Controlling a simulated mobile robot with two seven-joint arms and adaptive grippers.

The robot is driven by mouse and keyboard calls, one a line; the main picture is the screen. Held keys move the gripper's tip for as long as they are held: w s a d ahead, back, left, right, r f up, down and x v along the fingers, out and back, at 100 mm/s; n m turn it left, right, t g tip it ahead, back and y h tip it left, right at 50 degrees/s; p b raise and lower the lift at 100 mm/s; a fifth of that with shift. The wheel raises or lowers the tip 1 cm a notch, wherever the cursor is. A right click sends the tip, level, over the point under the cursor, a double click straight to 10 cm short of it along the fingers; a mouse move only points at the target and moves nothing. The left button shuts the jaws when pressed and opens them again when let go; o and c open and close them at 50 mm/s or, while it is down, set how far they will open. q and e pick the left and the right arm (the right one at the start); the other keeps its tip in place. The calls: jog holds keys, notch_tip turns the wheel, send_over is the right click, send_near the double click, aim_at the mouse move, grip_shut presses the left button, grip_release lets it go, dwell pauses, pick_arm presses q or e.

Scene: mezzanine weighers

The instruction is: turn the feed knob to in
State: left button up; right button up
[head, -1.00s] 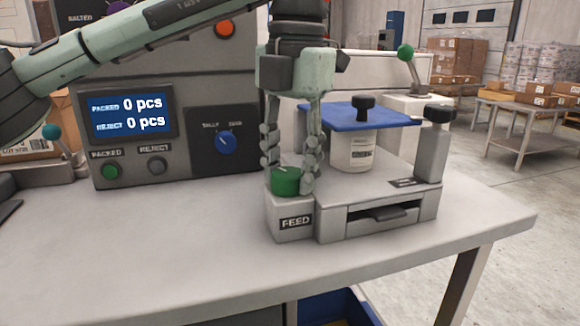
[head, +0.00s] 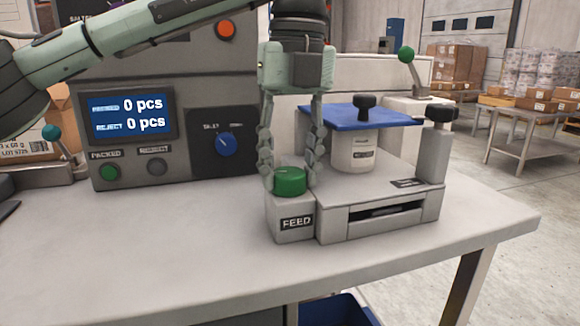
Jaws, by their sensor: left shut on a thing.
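The feed knob (head: 290,182) is a green round knob on top of a small grey block labelled FEED (head: 291,223). My left gripper (head: 290,180) points straight down over it, with one finger on each side, shut on the knob. The grey feeder base (head: 392,217) joins the block on the right. Its front slot (head: 385,212) is dark, and no plate sticks out of it. My right gripper is not in view.
A white jar (head: 355,152) stands under a blue plate (head: 360,114) with black knobs. A control box with a display (head: 128,115) and a blue dial (head: 226,144) stands at the left. The bench (head: 170,250) is clear in front.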

pick_arm(q)
jog(key=shift+n, duration=1)
jog(key=o, duration=1.2)
jog(key=shift+c, duration=0.2)
